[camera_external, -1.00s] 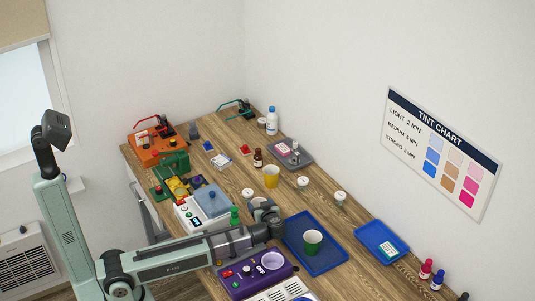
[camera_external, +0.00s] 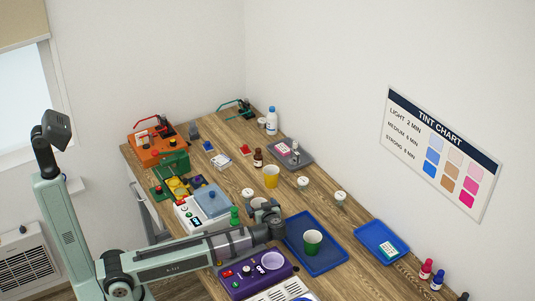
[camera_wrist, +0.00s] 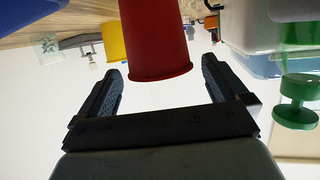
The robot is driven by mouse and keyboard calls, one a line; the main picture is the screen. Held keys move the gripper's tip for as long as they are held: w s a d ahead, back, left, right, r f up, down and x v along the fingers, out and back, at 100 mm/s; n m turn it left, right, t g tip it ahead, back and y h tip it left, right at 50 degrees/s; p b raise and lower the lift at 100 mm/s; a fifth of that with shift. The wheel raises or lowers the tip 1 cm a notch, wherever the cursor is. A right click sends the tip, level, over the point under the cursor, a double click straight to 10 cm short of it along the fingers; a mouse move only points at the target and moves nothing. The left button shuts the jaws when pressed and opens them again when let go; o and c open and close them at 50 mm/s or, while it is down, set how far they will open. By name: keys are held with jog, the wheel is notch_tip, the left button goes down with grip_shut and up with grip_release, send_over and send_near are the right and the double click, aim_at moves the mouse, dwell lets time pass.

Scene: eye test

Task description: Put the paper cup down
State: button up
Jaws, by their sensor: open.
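A red paper cup (camera_wrist: 157,40) is in the wrist view, which is upside down. Its wide rim faces the bottom of that picture, so the cup is upright, and its base is cut off by the frame. My gripper (camera_wrist: 161,66) is open, with one finger on each side of the cup and a visible gap to each. In the external view my gripper (camera_external: 262,205) is low over the middle of the table. I cannot make out the red cup there; the arm seems to hide it.
A yellow cup (camera_external: 271,176) stands beyond my gripper. A green cup (camera_external: 313,241) stands on a blue tray (camera_external: 327,262) to the right. A lilac cup (camera_external: 273,261) is on a purple machine (camera_external: 243,286). A green object (camera_wrist: 297,97) is close beside the gripper.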

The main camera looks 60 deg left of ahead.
notch_tip(320, 180, up, 8)
jog(key=d, duration=0.2)
jog(key=shift+s+f, duration=0.2)
jog(key=shift+s, duration=0.05)
dwell(0.5)
